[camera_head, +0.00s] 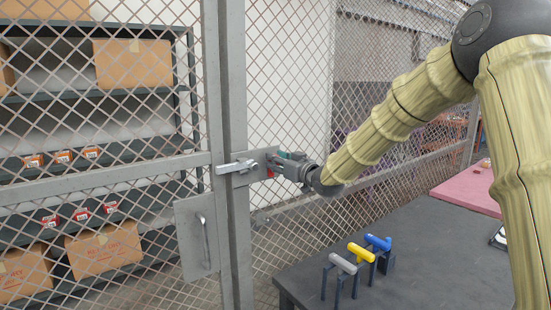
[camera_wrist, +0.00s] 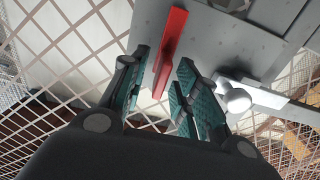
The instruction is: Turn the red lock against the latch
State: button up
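The red lock (camera_wrist: 170,45) is a narrow red bar on a grey metal plate (camera_wrist: 215,40) of the mesh gate. In the head view only a small red part (camera_head: 270,174) shows beside my gripper (camera_head: 284,161). In the wrist view my gripper (camera_wrist: 162,80) is open. Its two teal-padded fingers stand on either side of the bar's lower end, with gaps visible; contact is not clear. The silver latch (camera_head: 236,166) lies left of the lock in the head view. Its rounded knob (camera_wrist: 235,98) is right of the fingers in the wrist view.
A grey plate with a pull handle (camera_head: 206,242) is on the gate below the latch. A dark table (camera_head: 410,270) with grey, yellow and blue T-handled tools (camera_head: 360,252) stands at lower right. Shelves with boxes (camera_head: 132,64) are behind the mesh.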

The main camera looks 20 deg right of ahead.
jog(key=shift+w+a, duration=0.15)
jog(key=shift+w, duration=0.25)
grip_shut()
